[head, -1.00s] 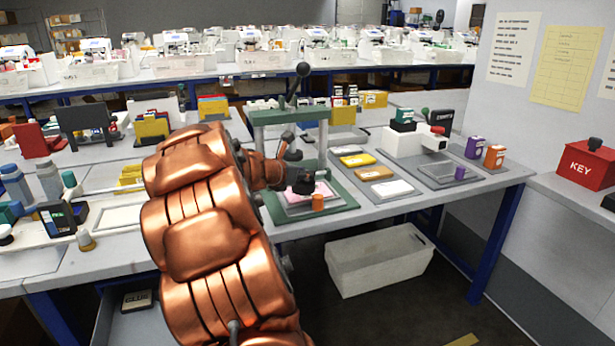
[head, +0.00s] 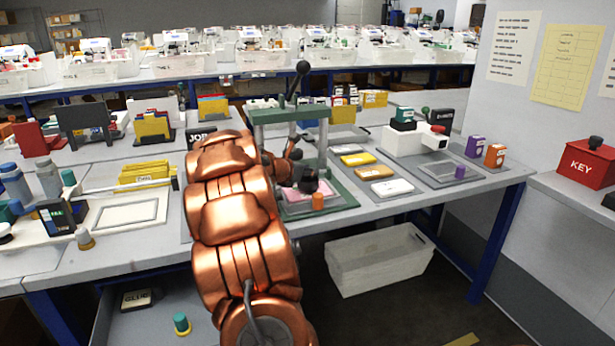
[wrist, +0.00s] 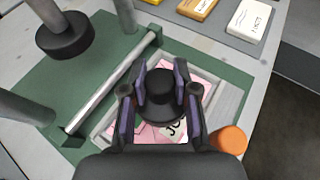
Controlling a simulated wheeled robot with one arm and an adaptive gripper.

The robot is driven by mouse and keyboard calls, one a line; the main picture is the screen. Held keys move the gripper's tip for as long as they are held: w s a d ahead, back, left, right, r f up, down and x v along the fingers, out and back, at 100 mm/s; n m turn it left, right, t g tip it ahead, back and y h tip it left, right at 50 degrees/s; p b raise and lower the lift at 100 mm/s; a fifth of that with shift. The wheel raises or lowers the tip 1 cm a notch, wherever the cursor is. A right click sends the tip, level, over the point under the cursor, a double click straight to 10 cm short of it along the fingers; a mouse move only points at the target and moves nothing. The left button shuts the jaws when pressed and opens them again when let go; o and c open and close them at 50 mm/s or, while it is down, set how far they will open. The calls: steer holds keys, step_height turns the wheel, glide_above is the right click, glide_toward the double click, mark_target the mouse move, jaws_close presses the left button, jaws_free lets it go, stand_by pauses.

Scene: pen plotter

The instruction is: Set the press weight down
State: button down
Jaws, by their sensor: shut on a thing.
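The press weight (wrist: 160,98), a black round block with a narrower top, is between the fingers of my gripper (wrist: 162,82) in the wrist view. The gripper is shut on it. The weight is over a pale tray (wrist: 230,98) holding a pink sheet (wrist: 148,134) and a small white printed card (wrist: 173,131). I cannot tell whether its underside touches them. In the head view the dark weight (head: 309,184) shows at the green press, and my arm hides part of the tray.
The green press frame (head: 290,115) stands over its green base (wrist: 50,92), with a black press head (wrist: 65,38) and a metal bar (wrist: 112,82) near my gripper. An orange cylinder (wrist: 229,139) stands close to the tray's right corner. Labelled blocks (head: 382,172) lie farther right.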

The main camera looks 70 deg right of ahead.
steer(key=shift+f, duration=0.45)
steer(key=shift+f, duration=0.15)
steer(key=c, duration=0.9)
jaws_free()
steer(key=shift+a+r, duration=0.2)
steer(key=shift+r, duration=0.05)
steer(key=p+v, duration=0.1)
steer(key=v, duration=1)
steer(key=shift+w+a, duration=0.15)
steer(key=shift+a, duration=0.2)
